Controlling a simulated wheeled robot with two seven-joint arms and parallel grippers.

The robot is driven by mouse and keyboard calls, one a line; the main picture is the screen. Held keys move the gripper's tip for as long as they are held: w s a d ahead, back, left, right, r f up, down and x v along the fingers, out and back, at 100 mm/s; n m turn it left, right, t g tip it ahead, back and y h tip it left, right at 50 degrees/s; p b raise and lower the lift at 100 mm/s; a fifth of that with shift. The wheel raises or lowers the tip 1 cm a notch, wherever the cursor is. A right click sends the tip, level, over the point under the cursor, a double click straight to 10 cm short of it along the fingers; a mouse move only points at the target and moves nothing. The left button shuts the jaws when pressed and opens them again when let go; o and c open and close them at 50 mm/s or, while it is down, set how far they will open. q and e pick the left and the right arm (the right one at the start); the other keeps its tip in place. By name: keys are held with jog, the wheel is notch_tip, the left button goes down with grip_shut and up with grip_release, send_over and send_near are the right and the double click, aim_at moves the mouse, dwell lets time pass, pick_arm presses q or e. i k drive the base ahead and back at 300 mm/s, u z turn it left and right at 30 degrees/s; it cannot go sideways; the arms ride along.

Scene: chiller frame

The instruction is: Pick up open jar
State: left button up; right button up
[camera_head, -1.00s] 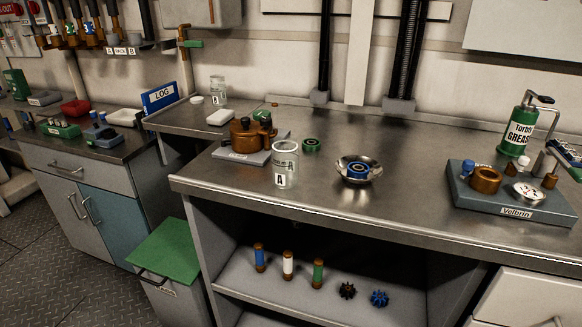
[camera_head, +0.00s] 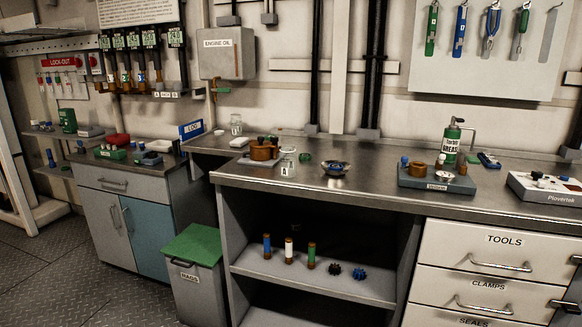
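A clear glass jar labelled A (camera_head: 288,166) stands upright on the steel bench, just right of the brown pot-like part. It looks open, with no lid visible on it. A second clear glass jar (camera_head: 236,125) stands farther back on the left; whether it has a lid is too small to tell. A small white round piece (camera_head: 219,132) lies left of that second jar. Neither of my grippers is in view.
A grey base with a brown pot-like part (camera_head: 264,151) sits close left of jar A. A green ring (camera_head: 305,157) and a metal bowl with a blue part (camera_head: 336,168) are to its right. The Velbrin tray (camera_head: 436,180) stands farther right. The bench front edge is clear.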

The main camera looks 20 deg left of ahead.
aim_at(287, 155)
jog(key=u, duration=0.75)
jog(key=i, duration=0.65)
jog(key=u, duration=0.7)
